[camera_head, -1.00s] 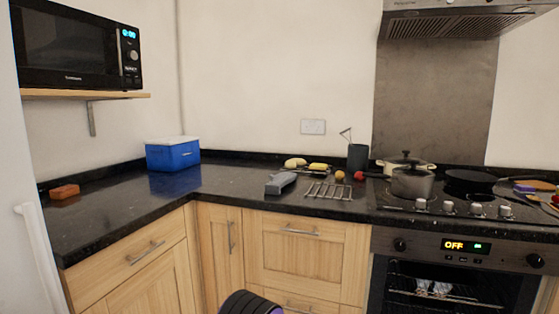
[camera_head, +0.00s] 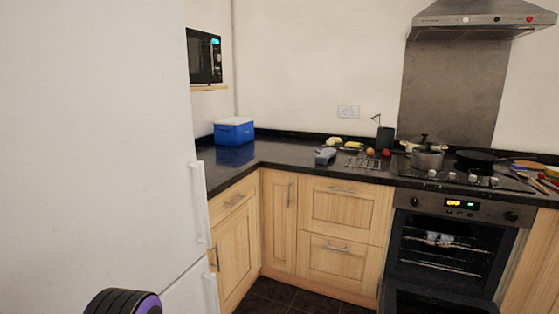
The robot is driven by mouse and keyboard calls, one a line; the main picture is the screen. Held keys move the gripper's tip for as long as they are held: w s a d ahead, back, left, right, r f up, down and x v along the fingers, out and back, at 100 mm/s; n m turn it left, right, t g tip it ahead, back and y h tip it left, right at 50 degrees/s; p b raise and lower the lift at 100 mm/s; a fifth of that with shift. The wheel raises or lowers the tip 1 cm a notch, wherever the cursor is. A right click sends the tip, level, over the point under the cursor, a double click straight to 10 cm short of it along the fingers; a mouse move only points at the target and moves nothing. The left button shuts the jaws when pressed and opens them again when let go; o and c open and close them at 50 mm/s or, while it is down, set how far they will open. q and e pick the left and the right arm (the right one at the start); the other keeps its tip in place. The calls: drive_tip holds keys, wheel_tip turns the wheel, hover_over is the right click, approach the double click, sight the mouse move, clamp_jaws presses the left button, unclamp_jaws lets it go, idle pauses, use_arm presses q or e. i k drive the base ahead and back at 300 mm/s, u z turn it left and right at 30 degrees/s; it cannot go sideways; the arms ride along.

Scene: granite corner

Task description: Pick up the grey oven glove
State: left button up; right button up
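A grey, elongated object that looks like the oven glove (camera_head: 325,156) lies on the black granite counter, near the corner and left of a metal rack. It is small in this view, so its details are unclear. Neither of my grippers is in view. Only a black and purple rounded part of my arm shows at the bottom left edge.
A tall white fridge (camera_head: 95,140) fills the left side. A blue box (camera_head: 234,132) stands in the counter corner. A wire rack (camera_head: 362,163), pots and a pan (camera_head: 480,159) are to the right. The oven (camera_head: 440,245) is open below the hob. Dark floor shows before the cupboards.

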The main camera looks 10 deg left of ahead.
sight(324, 155)
drive_tip(key=z, duration=0.5)
drive_tip(key=i, duration=0.45)
drive_tip(key=z, duration=0.65)
drive_tip(key=i, duration=0.9)
drive_tip(key=u, duration=0.65)
drive_tip(key=i, duration=0.7)
drive_tip(key=u, duration=0.8)
